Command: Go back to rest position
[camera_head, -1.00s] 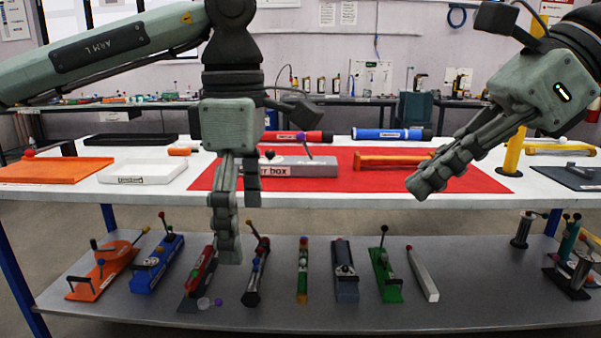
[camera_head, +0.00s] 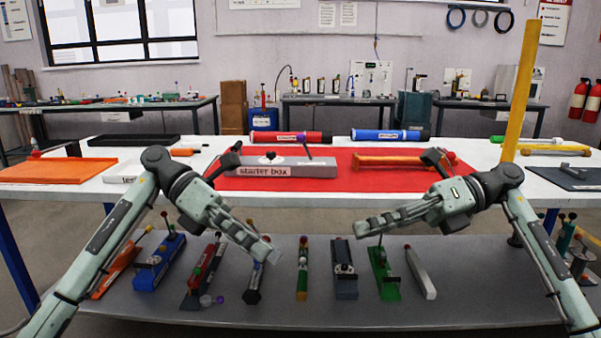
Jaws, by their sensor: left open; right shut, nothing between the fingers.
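My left gripper (camera_head: 268,252) is at the front of the white table, over the lower shelf in the picture, angled down to the right. Its jaws are open and empty. My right gripper (camera_head: 362,228) points left at about the same height, shut with nothing between its fingers. The two grippers are apart and neither touches an object. Both arms are bent, with their elbows out to the sides.
On the white table (camera_head: 505,172) lies a red mat (camera_head: 345,160) with a grey starter box (camera_head: 290,168) and an orange part (camera_head: 395,160). Red (camera_head: 290,137) and blue (camera_head: 390,134) tubes lie behind. A yellow post (camera_head: 522,90) stands right. The lower shelf (camera_head: 330,308) holds several coloured pump parts.

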